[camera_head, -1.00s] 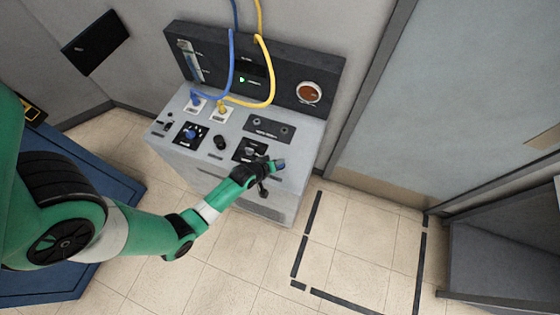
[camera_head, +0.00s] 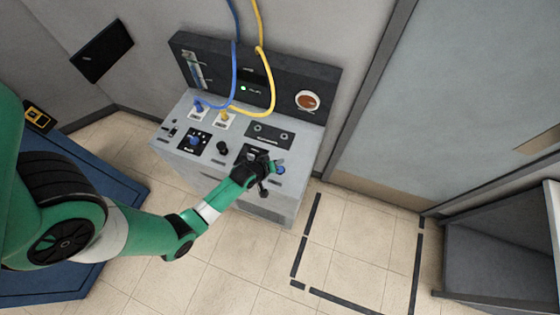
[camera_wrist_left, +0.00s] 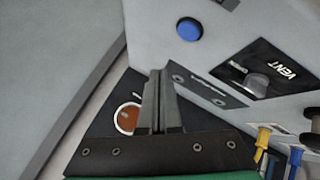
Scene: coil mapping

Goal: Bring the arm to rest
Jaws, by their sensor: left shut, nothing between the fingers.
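My left gripper (camera_head: 277,160) is over the front right of the grey console (camera_head: 218,181), near the blue button (camera_head: 281,170). It is shut and empty. In the left wrist view its fingers (camera_wrist_left: 160,75) are pressed together with nothing between them, and the blue button (camera_wrist_left: 189,29) shows apart from them, up and to the right. The knob on the black VENT panel (camera_wrist_left: 256,82) is to the right of the fingers there. My right gripper is in neither view.
Blue and yellow hoses (camera_head: 260,75) rise from the console top in front of the upright panel with a round gauge (camera_head: 307,101). A door (camera_head: 450,90) stands at the right. A dark dashed outline marks bare floor (camera_head: 355,245).

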